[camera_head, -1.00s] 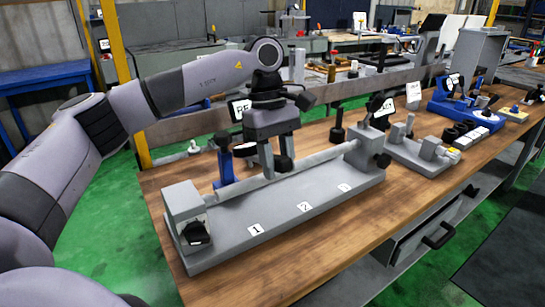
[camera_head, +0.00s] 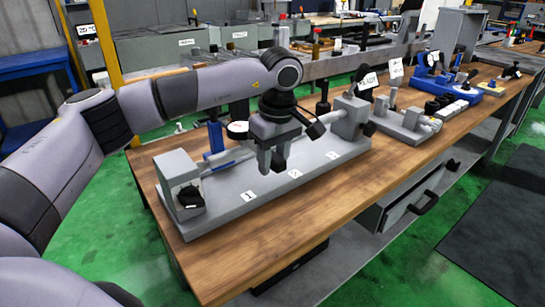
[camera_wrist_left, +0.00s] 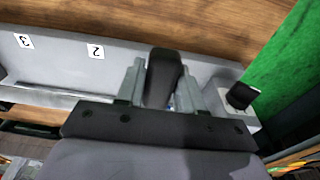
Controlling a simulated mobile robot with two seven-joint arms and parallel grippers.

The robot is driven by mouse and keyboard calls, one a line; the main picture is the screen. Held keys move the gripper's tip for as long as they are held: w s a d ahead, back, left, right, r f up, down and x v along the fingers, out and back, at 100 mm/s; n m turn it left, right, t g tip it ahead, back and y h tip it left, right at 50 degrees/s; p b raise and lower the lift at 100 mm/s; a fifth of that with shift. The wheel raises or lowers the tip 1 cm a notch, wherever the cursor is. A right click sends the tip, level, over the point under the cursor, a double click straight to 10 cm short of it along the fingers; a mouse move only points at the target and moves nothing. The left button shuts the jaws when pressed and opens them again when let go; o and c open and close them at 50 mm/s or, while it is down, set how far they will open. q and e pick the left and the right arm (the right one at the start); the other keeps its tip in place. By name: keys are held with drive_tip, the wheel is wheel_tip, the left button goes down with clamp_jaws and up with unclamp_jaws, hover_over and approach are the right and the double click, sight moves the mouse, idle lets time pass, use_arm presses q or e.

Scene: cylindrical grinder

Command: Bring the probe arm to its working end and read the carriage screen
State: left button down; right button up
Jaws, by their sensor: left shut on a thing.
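The grey fixture (camera_head: 235,208) lies along the bench, with labels 1, 2 and 3 on its base and a round bar (camera_head: 237,155) between its end blocks. My left gripper (camera_head: 272,165) is over the middle of this fixture, pointing down in front of the bar. In the left wrist view its two fingers are shut on a black rounded piece (camera_wrist_left: 163,77), which appears to be the probe arm's grip. My gripper hides the rest of it. A white round face (camera_head: 237,130) shows just behind the bar; I cannot tell if it is the carriage screen. My right gripper is out of view.
The left end block (camera_head: 177,172) carries a black knob (camera_head: 190,196). To the right are another grey fixture (camera_head: 405,125) and a blue one (camera_head: 445,85). A blue post (camera_head: 215,138) stands behind the bar. The wooden bench (camera_head: 330,195) is bare along its front.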

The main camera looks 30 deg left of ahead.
use_arm(q)
drive_tip(key=shift+s+f, duration=0.1)
drive_tip(key=shift+f, duration=0.15)
drive_tip(key=c, duration=0.8)
unclamp_jaws()
drive_tip(key=shift+r, duration=0.15)
drive_tip(key=r, duration=0.7)
drive_tip(key=shift+s+d, duration=0.1)
drive_tip(key=shift+d, duration=0.3)
drive_tip(key=shift+f, duration=0.1)
